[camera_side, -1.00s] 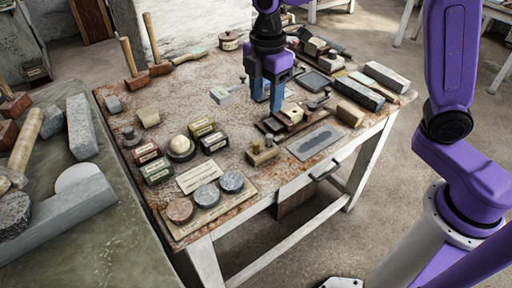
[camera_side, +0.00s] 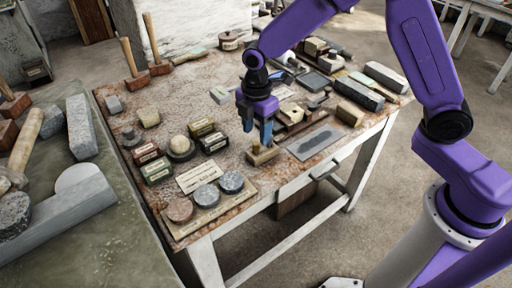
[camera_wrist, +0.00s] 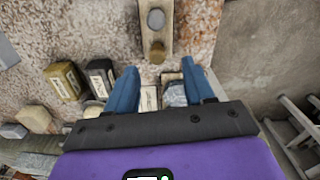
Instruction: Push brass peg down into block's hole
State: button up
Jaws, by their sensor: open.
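A small wooden block (camera_side: 263,157) lies near the table's front edge, just below my gripper (camera_side: 257,135). In the wrist view the block (camera_wrist: 148,35) is at the top centre. A round brass peg top (camera_wrist: 157,52) shows at its near end, and a grey round top (camera_wrist: 156,19) shows farther along it. My gripper (camera_wrist: 160,68) is open with blue fingers apart and nothing between them. The brass peg appears just beyond the fingertips, roughly centred between them. In the side view the fingers partly hide the block's top. How deep the peg sits cannot be told.
A grey plate (camera_side: 314,142) lies right of the block. A board with round stone samples (camera_side: 207,196) and a paper card (camera_side: 199,177) are to the left. Small labelled boxes (camera_side: 201,128) stand behind these. A wooden tool (camera_side: 292,116) lies behind the block.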

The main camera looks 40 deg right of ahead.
aim_at(256, 142)
jog(key=shift+w+f, duration=0.2)
jog(key=shift+f, duration=2.7)
grip_shut()
